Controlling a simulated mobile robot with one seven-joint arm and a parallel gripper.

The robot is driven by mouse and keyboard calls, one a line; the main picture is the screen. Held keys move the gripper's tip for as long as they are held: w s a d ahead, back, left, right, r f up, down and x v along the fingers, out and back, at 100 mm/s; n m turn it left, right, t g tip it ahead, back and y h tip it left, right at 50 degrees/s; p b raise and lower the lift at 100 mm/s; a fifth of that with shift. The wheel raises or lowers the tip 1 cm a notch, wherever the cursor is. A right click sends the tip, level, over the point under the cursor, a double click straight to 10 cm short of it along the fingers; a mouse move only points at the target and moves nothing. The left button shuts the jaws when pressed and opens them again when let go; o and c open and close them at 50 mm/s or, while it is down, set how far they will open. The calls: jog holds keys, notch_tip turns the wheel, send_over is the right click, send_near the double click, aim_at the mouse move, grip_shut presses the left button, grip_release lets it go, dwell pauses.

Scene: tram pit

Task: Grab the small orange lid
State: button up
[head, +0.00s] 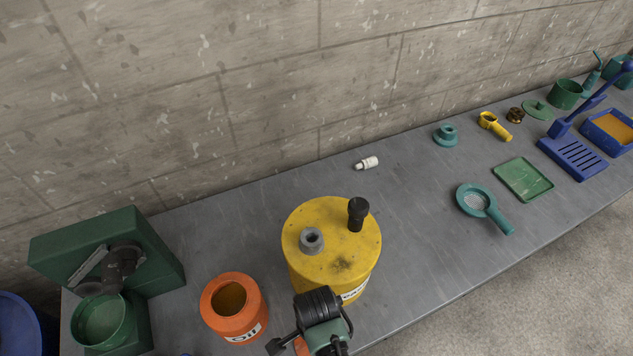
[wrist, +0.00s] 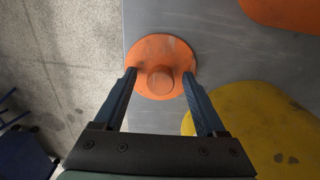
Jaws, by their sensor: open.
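The small orange lid (wrist: 160,48) is a round disc with a raised knob in its middle. It lies on the grey bench near the edge in the wrist view. My gripper (wrist: 159,75) is open, its two fingers reaching over the lid on either side of the knob. I cannot tell whether the fingers touch the lid. In the head view only a sliver of orange (head: 300,346) shows beside my gripper at the bottom; my wrist hides the rest.
A yellow drum (head: 330,245) with a black cap stands close by my wrist. An open orange oil pot (head: 236,325) stands to its left. A green machine (head: 110,255) is at the far left. The bench (head: 410,230) is clear right of the drum, up to a teal strainer (head: 474,200).

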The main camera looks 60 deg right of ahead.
jog(key=shift+f, duration=0.1)
grip_shut()
dwell(0.3)
